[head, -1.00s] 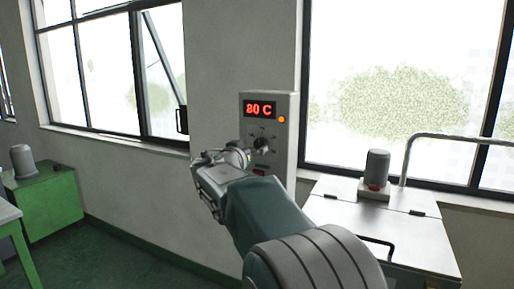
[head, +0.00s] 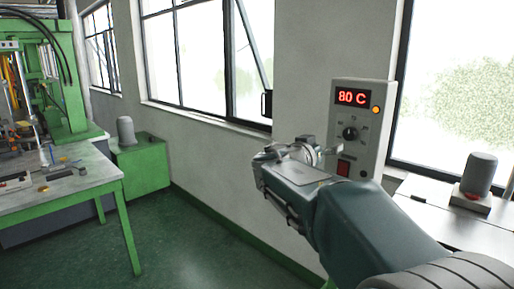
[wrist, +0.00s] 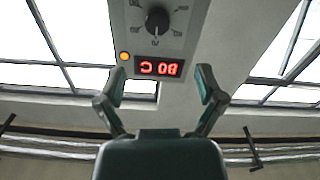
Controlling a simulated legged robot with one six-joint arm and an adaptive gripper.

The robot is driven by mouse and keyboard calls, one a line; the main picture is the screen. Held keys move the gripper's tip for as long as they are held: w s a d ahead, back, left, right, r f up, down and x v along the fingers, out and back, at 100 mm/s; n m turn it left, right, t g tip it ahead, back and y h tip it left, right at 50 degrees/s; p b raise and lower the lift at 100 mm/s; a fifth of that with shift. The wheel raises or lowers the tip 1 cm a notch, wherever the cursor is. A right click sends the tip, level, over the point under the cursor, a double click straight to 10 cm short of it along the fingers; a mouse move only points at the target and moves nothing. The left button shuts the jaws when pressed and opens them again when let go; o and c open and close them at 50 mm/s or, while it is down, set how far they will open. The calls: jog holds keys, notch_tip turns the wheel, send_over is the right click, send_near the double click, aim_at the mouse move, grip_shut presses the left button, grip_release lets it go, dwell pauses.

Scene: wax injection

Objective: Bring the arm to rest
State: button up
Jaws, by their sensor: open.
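My gripper (wrist: 160,95) is open and empty in the wrist view, its two fingers spread with nothing between them. In the head view my gripper (head: 290,152) is raised in front of the wall, just left of the grey control box (head: 382,125). The box carries a red display reading 80 C (head: 353,97), an orange lamp (head: 376,110), a black dial (head: 350,133) and a red switch (head: 343,168). In the wrist view the dial (wrist: 158,19) and the display (wrist: 160,68) appear upside down beyond the fingers. I see no contact between the fingers and the box.
A white-topped unit (head: 440,217) with a grey cylinder (head: 479,174) stands at the right. A green-legged table (head: 75,190) with small items, a green machine (head: 66,110) and a green cabinet (head: 142,168) stand at the left. The floor between is clear.

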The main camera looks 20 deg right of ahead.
jog(key=s+a+f+n+g+y, duration=0.2)
jog(key=s+a+f+y, duration=0.15)
jog(key=s+f, duration=0.35)
jog(key=s+a+f+n+g+y, duration=0.15)
jog(key=s+f+y, duration=0.3)
jog(key=s, duration=0.45)
jog(key=s+a+f+n+y, duration=0.6)
jog(key=s+a+f, duration=0.4)
jog(key=s+a, duration=0.2)
jog(key=shift+s+a+f+n+y, duration=0.15)
jog(key=shift+s+a+n+y, duration=0.2)
jog(key=shift+y, duration=0.35)
jog(key=shift+w, duration=0.1)
